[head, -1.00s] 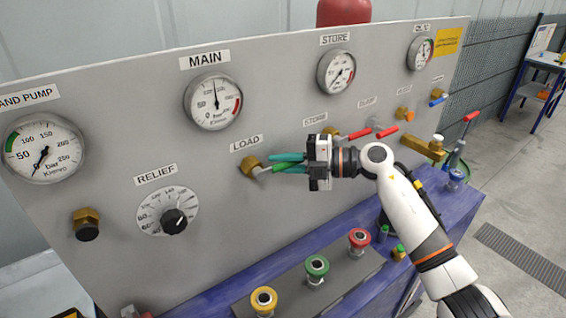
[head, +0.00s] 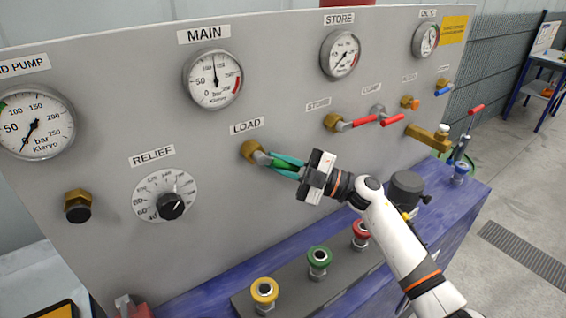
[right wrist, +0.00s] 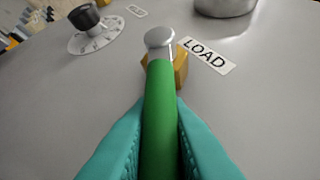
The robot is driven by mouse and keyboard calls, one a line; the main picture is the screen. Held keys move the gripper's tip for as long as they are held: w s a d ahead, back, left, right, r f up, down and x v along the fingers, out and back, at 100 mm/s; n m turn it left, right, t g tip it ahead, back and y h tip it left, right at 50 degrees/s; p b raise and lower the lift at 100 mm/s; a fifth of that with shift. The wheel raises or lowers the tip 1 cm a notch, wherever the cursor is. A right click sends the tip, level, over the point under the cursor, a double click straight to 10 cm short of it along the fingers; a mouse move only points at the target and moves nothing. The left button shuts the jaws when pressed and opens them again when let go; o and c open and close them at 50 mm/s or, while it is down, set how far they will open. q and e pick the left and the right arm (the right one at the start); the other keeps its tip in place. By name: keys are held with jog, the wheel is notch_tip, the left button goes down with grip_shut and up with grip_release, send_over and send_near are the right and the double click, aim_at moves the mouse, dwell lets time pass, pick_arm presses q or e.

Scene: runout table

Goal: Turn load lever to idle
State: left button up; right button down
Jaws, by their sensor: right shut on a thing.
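The load lever has a silver neck (head: 263,158) and a green handle; its brass valve body (head: 250,150) sits on the panel under the LOAD label. The lever points right and slants somewhat downward in the head view. My right gripper (head: 279,164) is shut on the green handle, with teal fingers on both sides of it. In the right wrist view the green handle (right wrist: 159,120) runs between the teal fingers (right wrist: 159,108) up to its silver end at the brass fitting. My left gripper is not in view.
The relief dial (head: 170,204) is left of the load valve. Red-handled levers (head: 360,121) are to its right, above my right arm. Yellow (head: 264,291), green (head: 319,257) and red (head: 361,232) knobs stand on the ledge below. Panel space directly below the load valve is clear.

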jog(key=shift+s+a+f+m+t+h+b, duration=0.25)
jog(key=shift+s+a+f+m+t+b, duration=0.35)
jog(key=shift+m+t, duration=2.2)
jog(key=shift+s+a+f+m+t+h+b, duration=0.25)
jog(key=shift+s+a+m+t+b, duration=0.4)
jog(key=shift+m+t, duration=2.15)
jog(key=shift+s+a+f+m+t+h+b, duration=0.2)
jog(key=shift+s+a+f+m+t+b, duration=0.45)
jog(key=shift+m+t, duration=2.15)
jog(key=shift+w+a+r+m+g, duration=0.1)
jog(key=shift+w+a+m+g, duration=0.05)
jog(key=shift+m+g, duration=0.3)
jog(key=shift+w+a+r+m+g, duration=0.15)
jog(key=shift+m+g, duration=0.2)
jog(key=shift+m, duration=0.2)
jog(key=c, duration=1.4)
grip_release()
jog(key=shift+f, duration=0.1)
jog(key=b+v, duration=0.2)
jog(key=v, duration=0.5)
jog(key=shift+s+d+f, duration=0.15)
jog(key=shift+s, duration=0.05)
